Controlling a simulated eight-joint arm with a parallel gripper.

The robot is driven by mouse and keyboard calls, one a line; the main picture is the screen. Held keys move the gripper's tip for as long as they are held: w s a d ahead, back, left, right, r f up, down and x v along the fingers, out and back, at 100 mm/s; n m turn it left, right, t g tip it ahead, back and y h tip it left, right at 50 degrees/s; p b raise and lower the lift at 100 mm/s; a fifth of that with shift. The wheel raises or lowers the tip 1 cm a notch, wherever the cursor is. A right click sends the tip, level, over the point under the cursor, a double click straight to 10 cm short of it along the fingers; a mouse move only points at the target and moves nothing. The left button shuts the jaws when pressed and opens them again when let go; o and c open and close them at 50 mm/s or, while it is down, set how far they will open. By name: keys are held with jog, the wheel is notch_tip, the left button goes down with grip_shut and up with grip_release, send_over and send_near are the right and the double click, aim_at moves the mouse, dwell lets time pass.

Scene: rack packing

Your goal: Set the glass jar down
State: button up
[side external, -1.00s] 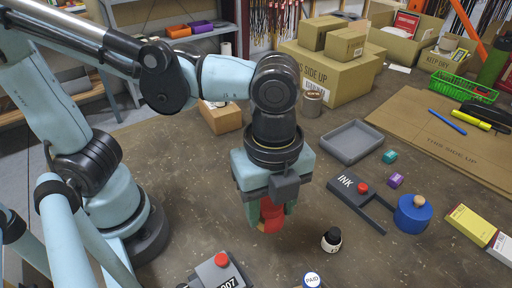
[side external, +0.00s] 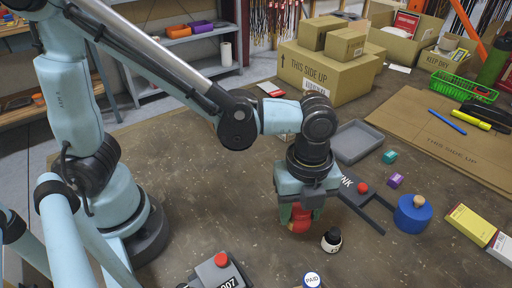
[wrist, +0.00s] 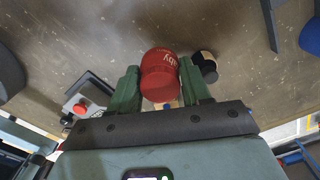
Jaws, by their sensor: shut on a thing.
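My gripper (side external: 300,218) is shut on a red jar (side external: 300,224), which I take for the glass jar; no clear glass shows. In the wrist view the red jar (wrist: 160,75) sits between the two green fingers, with pale lettering ending in "by" on its side. In the side view it is low over the brown table, close to the left of a small black bottle (side external: 331,241) with a white band. The bottle also shows in the wrist view (wrist: 205,67), just right of the right finger. I cannot tell whether the jar's base touches the table.
A grey tray (side external: 360,144) and a dark INK stand (side external: 375,212) lie behind to the right, with a blue round pot (side external: 413,215). A red-buttoned block (side external: 217,272) and a PAID stamp (side external: 311,279) are in front. Table left of the jar is clear.

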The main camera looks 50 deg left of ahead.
aim_at(299, 220)
jog(key=shift+w+a+f, duration=0.2)
jog(key=shift+w+f, duration=0.15)
jog(key=shift+f, duration=1.9)
jog(key=o, duration=1.1)
jog(key=shift+f, duration=0.15)
